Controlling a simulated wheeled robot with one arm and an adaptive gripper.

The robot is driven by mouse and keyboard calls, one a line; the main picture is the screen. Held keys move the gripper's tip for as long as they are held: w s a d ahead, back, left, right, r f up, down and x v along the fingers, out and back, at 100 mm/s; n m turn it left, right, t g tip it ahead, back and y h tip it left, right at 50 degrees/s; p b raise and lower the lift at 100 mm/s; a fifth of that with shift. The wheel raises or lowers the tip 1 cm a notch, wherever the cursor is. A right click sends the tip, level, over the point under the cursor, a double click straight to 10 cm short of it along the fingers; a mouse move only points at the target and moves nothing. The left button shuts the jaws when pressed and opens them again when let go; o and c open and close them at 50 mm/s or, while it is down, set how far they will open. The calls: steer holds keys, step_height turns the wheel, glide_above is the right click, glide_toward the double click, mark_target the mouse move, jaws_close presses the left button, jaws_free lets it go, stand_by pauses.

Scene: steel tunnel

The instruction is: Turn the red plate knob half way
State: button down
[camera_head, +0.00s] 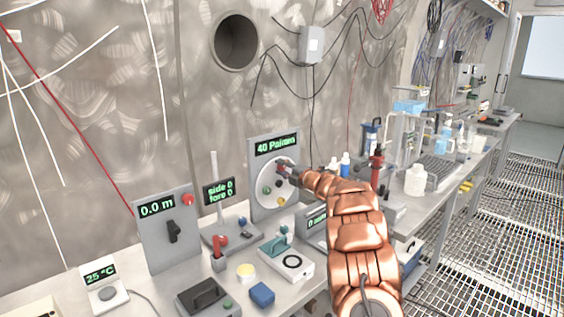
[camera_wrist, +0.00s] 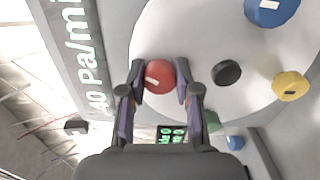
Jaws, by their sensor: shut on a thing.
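The red plate knob (camera_wrist: 160,77) sits on a round white plate (camera_wrist: 215,40), and a short white mark shows on its face. My gripper (camera_wrist: 161,74) is shut on the red knob, with one finger on each side of it in the wrist view. The plate also carries a black centre knob (camera_wrist: 227,73), a yellow knob (camera_wrist: 290,86), a blue knob (camera_wrist: 272,10) and a green knob (camera_wrist: 212,122). In the head view, my gripper (camera_head: 285,167) is at the upper part of the plate (camera_head: 272,178) and largely hides the red knob. The display (camera_head: 276,145) above the plate reads about 40 Pa/min.
To the left stands a 0.0 m panel (camera_head: 160,255) with a black switch and red knob. A small side/fore display (camera_head: 219,191) with a red-handled lever (camera_head: 219,243) stands between. A blue block (camera_head: 262,294) and white device (camera_head: 296,262) occupy the bench front.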

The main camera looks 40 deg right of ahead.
steer(key=m+p, duration=0.4)
steer(key=shift+r+m+p, duration=0.3)
steer(key=shift+m+p, duration=0.1)
steer(key=m+p, duration=0.4)
steer(key=shift+m+p, duration=0.3)
steer(key=shift+p, duration=0.1)
steer(key=m+p, duration=0.4)
steer(key=shift+f, duration=0.1)
steer(key=shift+m+p, duration=0.8)
steer(key=shift+m, duration=0.5)
steer(key=shift+f, duration=0.15)
steer(key=c, duration=0.8)
jaws_free()
